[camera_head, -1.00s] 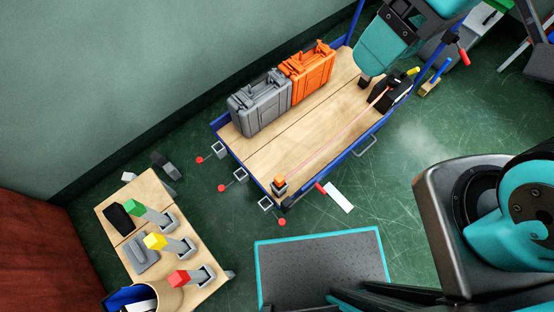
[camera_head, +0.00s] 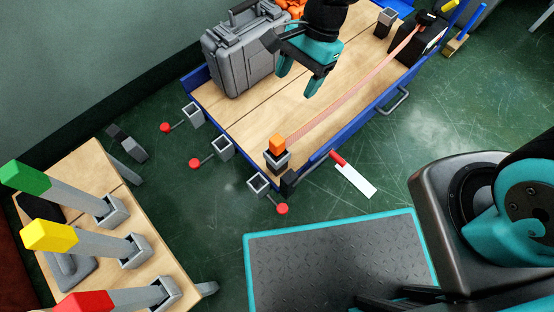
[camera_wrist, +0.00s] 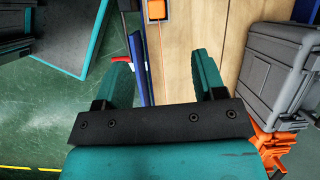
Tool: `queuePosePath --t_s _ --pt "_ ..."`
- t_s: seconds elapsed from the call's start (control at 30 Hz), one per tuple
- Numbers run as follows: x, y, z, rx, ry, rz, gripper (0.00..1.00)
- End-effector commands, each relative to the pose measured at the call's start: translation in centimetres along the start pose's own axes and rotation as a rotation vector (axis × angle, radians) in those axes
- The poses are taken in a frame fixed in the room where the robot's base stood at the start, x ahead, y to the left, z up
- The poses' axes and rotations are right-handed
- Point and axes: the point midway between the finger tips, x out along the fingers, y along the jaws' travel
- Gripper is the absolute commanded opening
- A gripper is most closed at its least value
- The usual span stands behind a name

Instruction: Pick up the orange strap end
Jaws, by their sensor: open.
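The orange strap end (camera_head: 277,143) is a small orange block on a grey and dark holder (camera_head: 277,160) at the near corner of the wooden cart (camera_head: 230,113). A thin pinkish strap (camera_head: 350,98) runs from it along the cart to a dark box (camera_head: 422,38) at the far end. My gripper (camera_head: 295,84) is open and empty above the cart, beyond the strap end and apart from it. In the wrist view the orange strap end (camera_wrist: 156,9) shows at the top, ahead of the open fingers (camera_wrist: 165,75).
A grey case (camera_head: 243,55) and an orange case (camera_head: 292,8) stand on the cart's left side. Red-knobbed sockets (camera_head: 222,148) line its near end. A blue rail edges the cart.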

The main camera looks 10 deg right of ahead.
Motion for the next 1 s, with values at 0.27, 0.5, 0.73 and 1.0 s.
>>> queuePosePath --t_s 0.27,0.5,0.73,1.0 --pt "5.5 -0.1 -1.8 0.102 -0.004 0.013 0.64" --pt "11.1 0.1 -1.8 0.101 -0.004 0.015 0.64" --pt "15.2 0.1 -1.7 0.100 -0.003 0.013 0.64" --pt "16.5 0.2 -1.6 0.101 -0.003 0.012 0.64"
